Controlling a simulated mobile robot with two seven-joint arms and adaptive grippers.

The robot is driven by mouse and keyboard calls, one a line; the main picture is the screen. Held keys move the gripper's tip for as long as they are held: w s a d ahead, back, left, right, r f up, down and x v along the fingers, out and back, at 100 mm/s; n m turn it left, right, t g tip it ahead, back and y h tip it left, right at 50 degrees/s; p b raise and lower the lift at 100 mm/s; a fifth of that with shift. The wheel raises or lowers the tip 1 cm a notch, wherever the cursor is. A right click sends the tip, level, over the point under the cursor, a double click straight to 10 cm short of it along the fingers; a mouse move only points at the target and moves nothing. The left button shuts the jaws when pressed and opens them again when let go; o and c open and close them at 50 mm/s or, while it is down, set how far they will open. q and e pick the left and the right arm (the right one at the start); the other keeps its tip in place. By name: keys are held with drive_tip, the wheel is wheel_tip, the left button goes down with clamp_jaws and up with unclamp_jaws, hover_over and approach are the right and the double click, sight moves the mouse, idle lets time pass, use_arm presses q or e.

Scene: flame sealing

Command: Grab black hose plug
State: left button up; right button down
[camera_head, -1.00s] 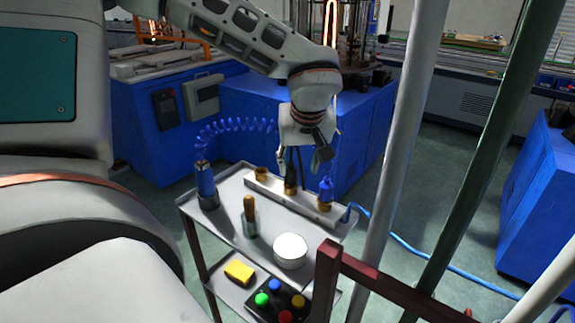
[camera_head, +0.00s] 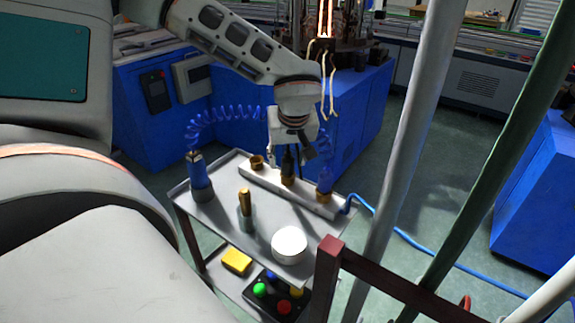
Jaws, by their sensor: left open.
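The black hose plug (camera_head: 288,166) stands upright in the middle brass socket of the white manifold bar (camera_head: 315,203) on the cart's top shelf. My left gripper (camera_head: 288,155) points down from above, right over the plug, with its fingers open around or just beside the plug's top. The dark fingers and the dark plug overlap in the picture, so I cannot tell whether they touch. My right gripper is not in view.
A blue plug (camera_head: 325,183) stands close to the right of the black one. An empty brass socket (camera_head: 257,162) is to the left. A blue tool (camera_head: 199,176), a wooden-handled item (camera_head: 246,203) and a white round container (camera_head: 289,244) stand on the shelf. Poles rise at right.

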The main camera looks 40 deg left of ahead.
use_arm(q)
drive_tip(key=shift+w+a+f, duration=0.15)
drive_tip(key=shift+w+f, duration=0.05)
drive_tip(key=shift+f, duration=0.35)
clamp_jaws()
drive_tip(key=shift+r, duration=0.1)
